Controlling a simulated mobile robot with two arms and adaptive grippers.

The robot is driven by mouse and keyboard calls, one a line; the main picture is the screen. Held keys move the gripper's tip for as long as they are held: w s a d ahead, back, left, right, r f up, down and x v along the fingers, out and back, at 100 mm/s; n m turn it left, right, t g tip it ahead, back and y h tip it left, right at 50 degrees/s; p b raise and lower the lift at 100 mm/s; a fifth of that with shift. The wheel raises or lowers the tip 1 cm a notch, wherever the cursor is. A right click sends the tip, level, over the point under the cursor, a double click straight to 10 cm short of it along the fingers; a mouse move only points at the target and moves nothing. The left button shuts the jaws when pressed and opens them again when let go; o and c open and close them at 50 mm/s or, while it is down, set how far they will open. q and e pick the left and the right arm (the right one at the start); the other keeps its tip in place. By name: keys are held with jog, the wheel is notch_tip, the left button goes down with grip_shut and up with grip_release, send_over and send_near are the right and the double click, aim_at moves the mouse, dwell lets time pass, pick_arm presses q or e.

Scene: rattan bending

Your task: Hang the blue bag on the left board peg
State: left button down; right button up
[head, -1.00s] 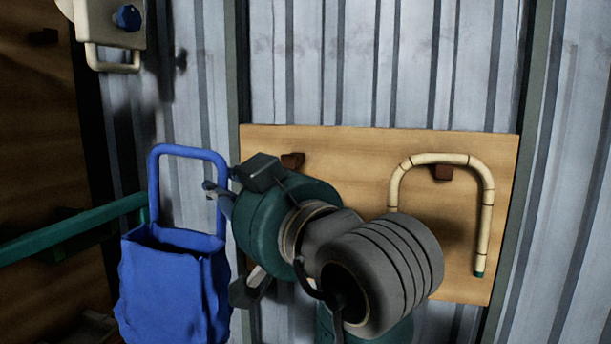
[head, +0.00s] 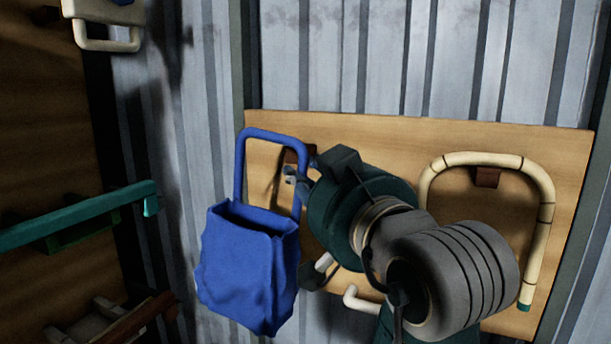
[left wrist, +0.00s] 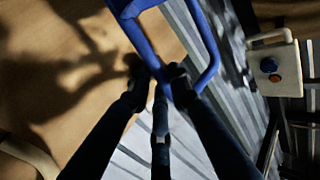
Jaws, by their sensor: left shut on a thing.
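The blue bag (head: 248,265) hangs upright from its stiff blue loop handle, in front of the left edge of the wooden board (head: 390,140). My left gripper (head: 296,182) is shut on the right side of the handle. The left wrist view shows the handle (left wrist: 203,35) between my fingertips (left wrist: 158,80). I cannot tell the depth gap between handle and peg. My right gripper is not in view.
A bent cream cane (head: 545,215) hangs on the right peg (head: 486,177). A cream curved end (head: 358,302) shows below my arm. A teal bar (head: 85,218) sticks out at left, above a reddish-brown wooden piece (head: 140,318). A cream box with a handle (head: 107,38) is at upper left.

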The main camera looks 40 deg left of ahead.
pick_arm(q)
jog(key=w+a+f+b, duration=0.1)
jog(key=w+a+f, duration=0.1)
jog(key=w, duration=0.7)
jog(key=shift+f, duration=0.2)
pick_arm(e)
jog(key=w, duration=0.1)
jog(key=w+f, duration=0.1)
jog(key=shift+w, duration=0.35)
pick_arm(q)
jog(key=shift+w, duration=0.2)
